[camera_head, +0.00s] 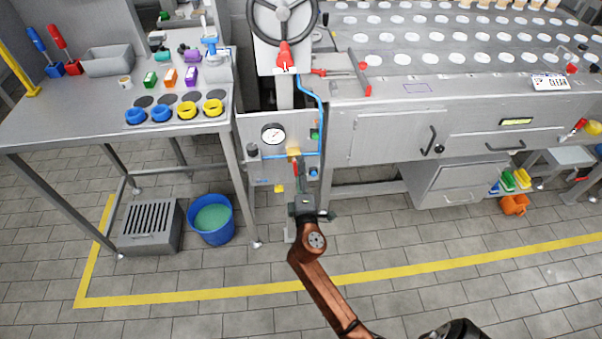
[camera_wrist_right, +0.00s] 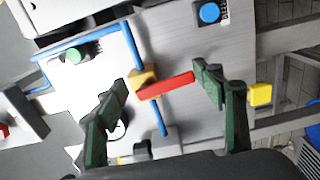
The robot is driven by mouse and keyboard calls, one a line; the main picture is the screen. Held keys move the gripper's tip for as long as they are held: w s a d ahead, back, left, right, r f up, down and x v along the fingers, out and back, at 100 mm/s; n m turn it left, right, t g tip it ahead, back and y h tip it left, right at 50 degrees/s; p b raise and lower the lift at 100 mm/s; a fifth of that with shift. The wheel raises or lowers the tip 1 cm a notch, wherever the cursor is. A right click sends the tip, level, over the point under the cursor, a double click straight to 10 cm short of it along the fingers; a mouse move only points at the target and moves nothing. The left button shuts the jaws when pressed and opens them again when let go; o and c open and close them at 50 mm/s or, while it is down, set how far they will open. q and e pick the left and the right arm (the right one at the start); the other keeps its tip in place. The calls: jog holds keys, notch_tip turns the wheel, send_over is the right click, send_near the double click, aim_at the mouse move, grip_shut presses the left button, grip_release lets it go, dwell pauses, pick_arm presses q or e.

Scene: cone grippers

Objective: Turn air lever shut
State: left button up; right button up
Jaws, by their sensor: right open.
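The air lever is a short red bar (camera_wrist_right: 168,86) on a brass valve body (camera_wrist_right: 143,80) in a thin blue pipe (camera_wrist_right: 133,50). It lies across the pipe. In the head view the red lever (camera_head: 296,170) hangs below the brass valve (camera_head: 293,153), on the panel under the gauge. My right gripper (camera_head: 303,190) is just below and in front of it. In the wrist view its open green fingers (camera_wrist_right: 161,80) stand on either side of the valve and lever, the right finger close to the lever's free end. Contact cannot be told. My left gripper is not in view.
A pressure gauge (camera_head: 273,134), a green button (camera_head: 315,134) and a blue button (camera_head: 313,173) are near the valve. A yellow block (camera_wrist_right: 260,94) sits beside the right finger. A side table (camera_head: 60,125) stands left, with a blue bucket (camera_head: 211,234) below.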

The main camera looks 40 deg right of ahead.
jog(key=shift+w+a+f, duration=0.2)
jog(key=shift+a+f, duration=0.15)
jog(key=shift+a, duration=0.4)
jog(key=shift+s+a, duration=0.1)
jog(key=shift+s, duration=0.15)
jog(key=d+v, duration=0.1)
jog(key=v, duration=0.6)
jog(key=shift+s+r, duration=0.3)
jog(key=shift+s, duration=0.05)
jog(key=shift+c, duration=0.4)
